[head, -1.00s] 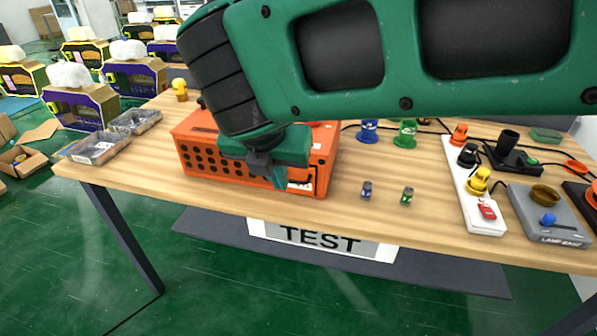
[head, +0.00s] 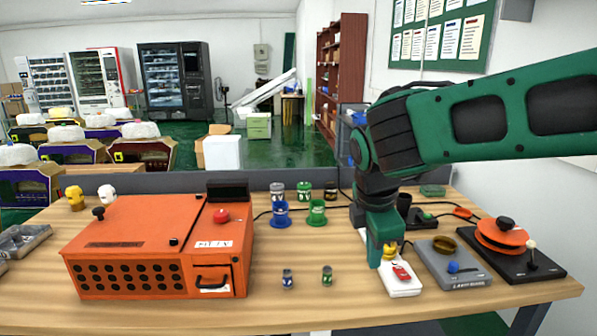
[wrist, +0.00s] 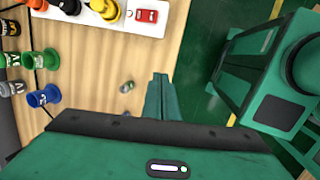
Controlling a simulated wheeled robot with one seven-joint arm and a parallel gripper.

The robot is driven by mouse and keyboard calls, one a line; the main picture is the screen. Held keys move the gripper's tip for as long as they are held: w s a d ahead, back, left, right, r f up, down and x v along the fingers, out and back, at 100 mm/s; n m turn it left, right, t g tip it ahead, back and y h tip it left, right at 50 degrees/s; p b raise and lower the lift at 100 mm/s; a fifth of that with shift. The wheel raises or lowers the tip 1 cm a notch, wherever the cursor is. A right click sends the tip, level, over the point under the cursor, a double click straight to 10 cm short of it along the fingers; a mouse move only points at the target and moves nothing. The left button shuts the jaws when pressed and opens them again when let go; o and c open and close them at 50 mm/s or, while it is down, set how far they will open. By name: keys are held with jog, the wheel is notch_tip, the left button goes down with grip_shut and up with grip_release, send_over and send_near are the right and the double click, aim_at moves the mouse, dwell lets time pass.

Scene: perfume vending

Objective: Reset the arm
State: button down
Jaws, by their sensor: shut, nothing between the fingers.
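My green gripper (head: 375,260) hangs over the right part of the wooden table (head: 330,300) in the head view, beside a white power strip (head: 403,287) that it partly hides. Its fingers point down. In the wrist view my gripper (wrist: 159,92) has its fingers pressed together with nothing between them. My arm reaches in from the right edge of the head view and bends down at the wrist.
An orange box (head: 150,240) stands on the left of the table. Two small batteries (head: 287,278) (head: 327,275) lie front centre. Blue (head: 281,215) and green (head: 317,212) holders stand behind.

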jog(key=s+d+f+m+g, duration=0.1)
jog(key=s+d+m, duration=0.4)
jog(key=d, duration=0.4)
jog(key=s+d+f+m+g, duration=0.1)
jog(key=s+d+m, duration=0.2)
jog(key=d+m, duration=0.5)
jog(key=s+d+f+m+y, duration=0.1)
jog(key=s+d+f+m, duration=0.1)
jog(key=s+d+m, duration=0.2)
jog(key=s+d+f+m, duration=0.2)
jog(key=s+d+m, duration=0.2)
jog(key=s+m, duration=0.4)
jog(key=s, duration=0.2)
jog(key=shift+s+d+m+g+y, duration=0.3)
jog(key=shift+d+m+y, duration=0.05)
jog(key=shift+m+y, duration=0.05)
jog(key=shift+f, duration=0.1)
